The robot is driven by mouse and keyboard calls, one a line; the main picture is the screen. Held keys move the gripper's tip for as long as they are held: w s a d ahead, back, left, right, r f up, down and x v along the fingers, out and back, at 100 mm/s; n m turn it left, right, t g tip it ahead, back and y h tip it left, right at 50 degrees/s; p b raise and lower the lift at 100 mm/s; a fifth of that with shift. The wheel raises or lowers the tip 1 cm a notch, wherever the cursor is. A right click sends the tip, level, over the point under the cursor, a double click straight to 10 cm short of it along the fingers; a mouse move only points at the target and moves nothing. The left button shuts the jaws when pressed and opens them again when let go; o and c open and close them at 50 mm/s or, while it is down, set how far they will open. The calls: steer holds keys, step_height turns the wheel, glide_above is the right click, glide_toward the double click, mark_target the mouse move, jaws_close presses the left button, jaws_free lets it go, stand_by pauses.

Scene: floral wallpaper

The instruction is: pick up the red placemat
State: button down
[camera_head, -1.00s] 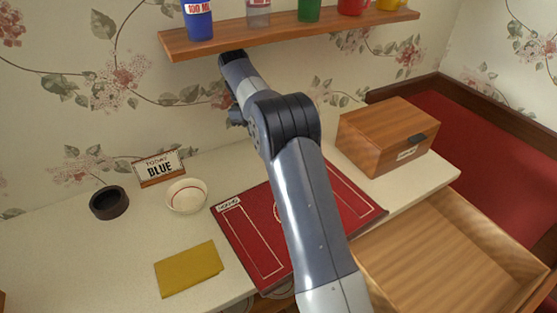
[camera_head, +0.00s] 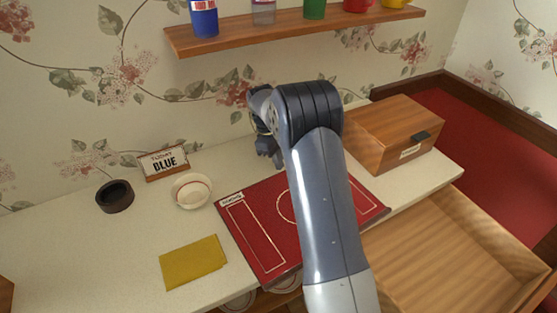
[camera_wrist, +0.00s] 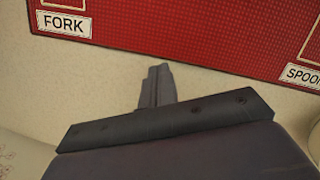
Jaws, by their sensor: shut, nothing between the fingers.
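The red placemat (camera_head: 262,222) lies flat on the pale counter, with thin light outlines printed on it; my arm hides part of its middle and right. In the wrist view the red placemat (camera_wrist: 200,35) fills the top, with a FORK label (camera_wrist: 64,23) at left and a SPOON label (camera_wrist: 303,77) at right. My gripper (camera_wrist: 157,72) is shut and empty, over bare counter just short of the placemat's edge in that view. In the head view my gripper (camera_head: 270,155) shows partly behind my arm, near the placemat's back edge.
A wooden box (camera_head: 385,140) stands right of the placemat; an open drawer (camera_head: 455,250) juts out below. A shelf (camera_head: 290,31) with cups hangs above.

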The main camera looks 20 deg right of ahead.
steer(key=shift+s, duration=0.1)
steer(key=shift+s+d, duration=1.1)
steer(key=shift+d, duration=0.05)
